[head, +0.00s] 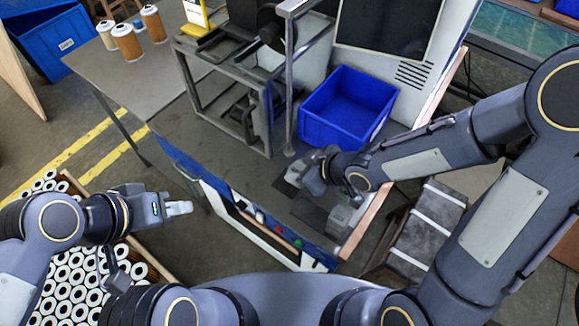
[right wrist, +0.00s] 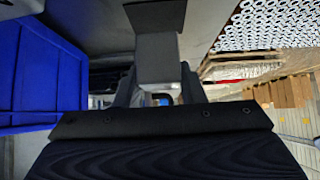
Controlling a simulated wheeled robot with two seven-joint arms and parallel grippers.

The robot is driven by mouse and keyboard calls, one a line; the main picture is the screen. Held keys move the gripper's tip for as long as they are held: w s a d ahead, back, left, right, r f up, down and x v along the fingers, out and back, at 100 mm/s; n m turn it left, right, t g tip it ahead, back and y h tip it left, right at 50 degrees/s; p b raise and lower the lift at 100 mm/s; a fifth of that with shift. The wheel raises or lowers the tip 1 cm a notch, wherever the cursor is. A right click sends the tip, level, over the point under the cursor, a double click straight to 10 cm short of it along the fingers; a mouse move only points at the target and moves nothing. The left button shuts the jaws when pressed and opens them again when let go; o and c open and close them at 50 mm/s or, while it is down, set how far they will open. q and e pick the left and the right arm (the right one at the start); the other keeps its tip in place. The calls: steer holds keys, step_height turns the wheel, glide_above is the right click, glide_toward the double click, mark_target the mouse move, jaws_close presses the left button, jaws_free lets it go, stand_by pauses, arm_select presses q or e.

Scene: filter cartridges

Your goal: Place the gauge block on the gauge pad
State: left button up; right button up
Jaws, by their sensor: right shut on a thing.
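The gauge block (right wrist: 158,62) is a plain grey block between the fingers of my right gripper (right wrist: 160,92) in the right wrist view. My right gripper (head: 306,180) is shut on it, low over the bench in front of the blue bin. A dark square pad (right wrist: 157,14), which looks like the gauge pad, lies just beyond the block in the right wrist view. It also shows as a dark patch (head: 283,187) beside the gripper in the head view. I cannot tell if block and pad touch. My left gripper (head: 180,208) is empty, left of the bench; its finger gap is unclear.
A blue bin (head: 346,105) stands behind my right gripper. A larger dark mat (head: 308,212) and a grey fixture (head: 342,218) are at the bench's front right. A metal frame (head: 235,105) stands at left. A crate of white cartridges (head: 75,275) is on the lower left.

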mark_target(289, 169)
steer(key=w+a, duration=0.1)
steer(key=a+f, duration=0.1)
steer(key=shift+w+a, duration=0.35)
steer(key=shift+w, duration=0.05)
steer(key=shift+d, duration=0.1)
steer(key=shift+f, duration=0.1)
steer(key=shift+f+b, duration=0.4)
steer(key=shift+s+f+b, duration=0.2)
steer(key=shift+f+b, duration=0.1)
steer(key=o, duration=1.2)
steer(key=shift+w, duration=0.15)
steer(key=shift+r, duration=0.1)
